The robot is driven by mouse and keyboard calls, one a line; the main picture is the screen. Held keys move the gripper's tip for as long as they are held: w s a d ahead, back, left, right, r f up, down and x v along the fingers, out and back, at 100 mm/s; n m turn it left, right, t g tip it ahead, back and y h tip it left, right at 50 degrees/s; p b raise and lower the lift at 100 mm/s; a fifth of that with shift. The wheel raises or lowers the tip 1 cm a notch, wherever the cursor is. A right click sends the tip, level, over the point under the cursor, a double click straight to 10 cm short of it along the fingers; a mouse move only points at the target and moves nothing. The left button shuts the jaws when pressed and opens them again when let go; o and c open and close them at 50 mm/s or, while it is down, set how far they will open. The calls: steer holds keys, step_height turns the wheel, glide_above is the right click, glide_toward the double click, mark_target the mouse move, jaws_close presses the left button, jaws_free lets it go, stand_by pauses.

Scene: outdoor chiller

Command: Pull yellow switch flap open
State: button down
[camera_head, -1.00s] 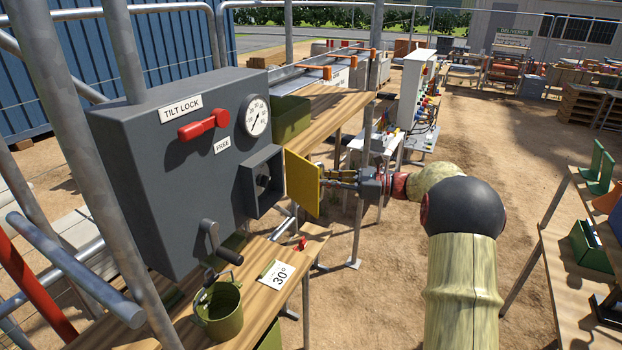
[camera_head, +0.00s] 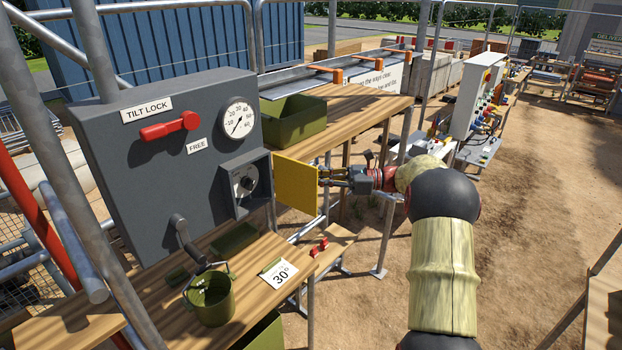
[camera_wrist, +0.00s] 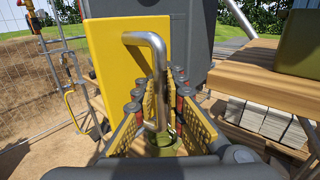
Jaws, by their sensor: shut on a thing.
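The yellow flap (camera_head: 297,187) stands swung out from the right edge of a dark recessed switch box on the grey panel (camera_head: 150,190). A round switch dial (camera_head: 244,182) shows inside the box. In the wrist view the flap (camera_wrist: 108,40) carries a bent metal handle (camera_wrist: 160,75). My gripper (camera_head: 328,177) is at the flap's outer face. In the wrist view its two yellow perforated fingers (camera_wrist: 160,108) stand on both sides of the handle and are shut on it.
The panel bears a red tilt lock lever (camera_head: 170,127), a gauge (camera_head: 238,118) and a crank (camera_head: 185,240). Below, a green bucket (camera_head: 211,298) and a 30° card (camera_head: 278,273) are on a wooden bench. A green bin (camera_head: 293,117) stands behind. Sandy ground lies open to the right.

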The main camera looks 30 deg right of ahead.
steer(key=shift+d, duration=0.15)
steer(key=c, duration=2.3)
jaws_free()
steer(key=o, duration=0.3)
steer(key=shift+s+d, duration=0.15)
steer(key=shift+d, duration=0.1)
steer(key=shift+o, duration=0.4)
steer(key=shift+a, duration=0.25)
steer(key=v, duration=1.2)
